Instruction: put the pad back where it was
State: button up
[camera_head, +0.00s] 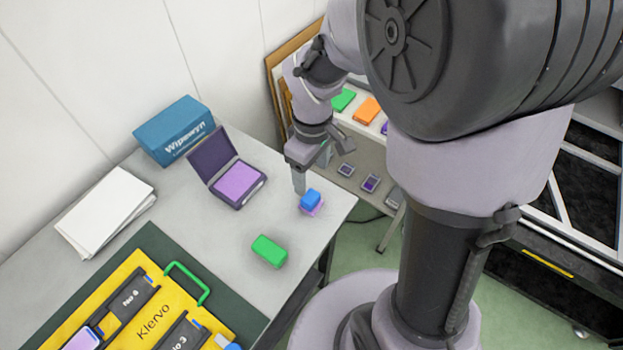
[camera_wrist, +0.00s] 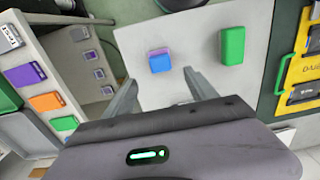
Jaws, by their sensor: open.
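An open dark purple case (camera_head: 212,152) with a lilac ink pad (camera_head: 238,182) in its base lies on the grey table. A small block, blue on top and lilac below (camera_head: 311,199), stands near the table's right edge; it also shows in the wrist view (camera_wrist: 160,62). A green block (camera_head: 269,251) lies nearer the front, and in the wrist view (camera_wrist: 231,46) to the right. My gripper (camera_head: 322,168) is open and empty above the table's edge, close to the blue and lilac block. In the wrist view its fingers (camera_wrist: 162,92) stand apart below that block, not around it.
A shelf at the back holds green (camera_head: 343,99), orange (camera_head: 367,110) and purple pieces, with small dark-faced pieces lower down. A blue Wipewyn box (camera_head: 175,131), white paper stack (camera_head: 105,210) and yellow Klervo tray (camera_head: 130,268) occupy the table. Grey tabletop is clear between case and green block.

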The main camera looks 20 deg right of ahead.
jog(key=s+a+r+m+t+y, duration=0.1)
jog(key=s+a+r+m+t, duration=0.1)
jog(key=s+r+m, duration=0.3)
jog(key=s+a+r+m+t+y, duration=0.1)
jog(key=s+a+r+m+t, duration=0.1)
jog(key=s+r+m, duration=0.4)
notch_tip(320, 180, up, 5)
jog(key=shift+s+f+m+t, duration=0.1)
jog(key=shift+s+m+t, duration=0.2)
jog(key=shift+s+t, duration=0.6)
